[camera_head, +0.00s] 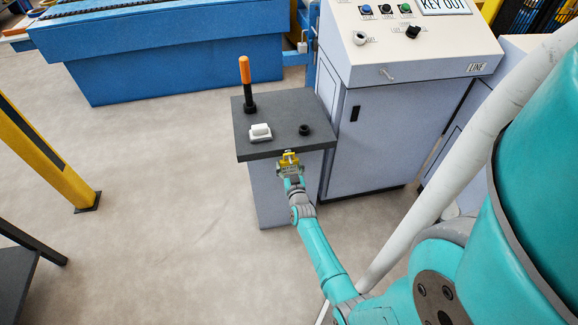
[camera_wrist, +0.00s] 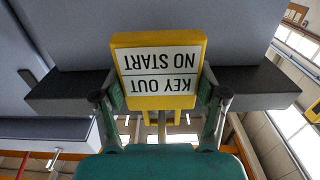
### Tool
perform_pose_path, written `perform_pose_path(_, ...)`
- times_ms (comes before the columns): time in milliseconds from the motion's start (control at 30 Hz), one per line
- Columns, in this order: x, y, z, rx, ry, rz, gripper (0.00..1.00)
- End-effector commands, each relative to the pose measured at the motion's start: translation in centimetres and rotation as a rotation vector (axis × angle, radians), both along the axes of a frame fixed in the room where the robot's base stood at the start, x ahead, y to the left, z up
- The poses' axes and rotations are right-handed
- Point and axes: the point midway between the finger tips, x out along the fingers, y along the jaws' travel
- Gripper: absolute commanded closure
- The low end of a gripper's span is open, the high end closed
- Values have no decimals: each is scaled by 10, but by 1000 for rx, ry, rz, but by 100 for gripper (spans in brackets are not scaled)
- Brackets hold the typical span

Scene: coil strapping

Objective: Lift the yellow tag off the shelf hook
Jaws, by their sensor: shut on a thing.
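The yellow tag (camera_wrist: 158,70) fills the middle of the wrist view, with a white label reading "KEY OUT NO START" upside down. My gripper (camera_wrist: 162,98) is shut on it, with one finger at each side edge. In the head view the tag (camera_head: 290,158) is a small yellow shape at the front edge of the dark grey shelf top (camera_head: 285,145), with my gripper (camera_head: 290,169) just below it. The dark shelf edge (camera_wrist: 65,92) shows behind the tag in the wrist view. The hook is hidden, so I cannot tell whether the tag still hangs on it.
On the shelf top stand an orange-handled rod (camera_head: 245,80), a white block (camera_head: 260,132) and a black round piece (camera_head: 304,130). A grey control console (camera_head: 365,120) stands close on the right. A yellow post (camera_head: 50,160) is at the left. The floor between is clear.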

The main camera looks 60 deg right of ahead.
Motion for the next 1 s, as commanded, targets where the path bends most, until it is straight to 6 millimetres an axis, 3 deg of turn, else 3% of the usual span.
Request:
perform_pose_path(33,0,0,0,0,0,0,51)
perform_pose_path(167,0,0,0,0,0,0,84)
perform_pose_path(1000,0,0,12,0,0,0,85)
